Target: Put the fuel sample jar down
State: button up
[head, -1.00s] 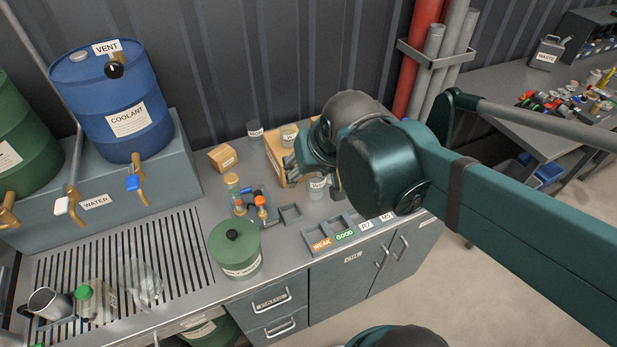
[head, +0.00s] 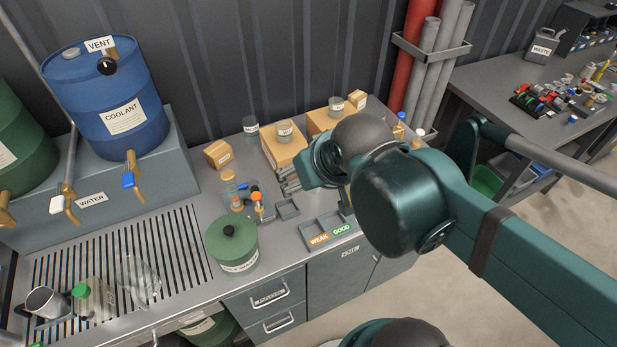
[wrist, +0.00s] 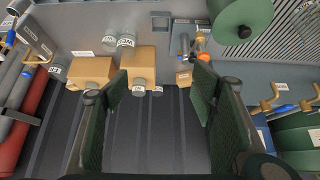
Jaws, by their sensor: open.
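Several small labelled jars stand about, and I cannot read which one is the fuel sample jar. Another jar (head: 285,131) stands on the wooden box (head: 272,153), a third (head: 336,104) on a box farther right, and a dark jar (head: 251,126) near the wall. My gripper (head: 288,180) is open and empty above the bench; its spread fingers also show in the wrist view (wrist: 159,85).
A sorting tray (head: 309,234) marked WEAK and GOOD lies at the bench's front edge. A green lidded pot (head: 232,250), small bottles (head: 257,201) and a small wooden box (head: 218,154) stand left of my gripper. The blue coolant drum (head: 115,100) is farther left.

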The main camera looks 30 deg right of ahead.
jog(key=shift+w, duration=0.1)
jog(key=w+d+f+m+g+h+b, duration=0.2)
jog(key=w+f+m, duration=0.4)
jog(key=w+f, duration=0.3)
jog(key=w+d+f+m+g+h+b, duration=0.1)
jog(key=w+d+f+m+h+b, duration=0.4)
jog(key=w+f, duration=0.4)
jog(key=shift+w+d+m+g+h, duration=0.4)
jog(key=shift+w+d+m+h, duration=0.35)
jog(key=shift+m, duration=0.45)
jog(key=shift+s+d, duration=0.1)
jog(key=shift+s, duration=0.05)
notch_tip(320, 180, down, 6)
jog(key=b, duration=0.1)
dwell(0.5)
jog(key=shift+f, duration=0.15)
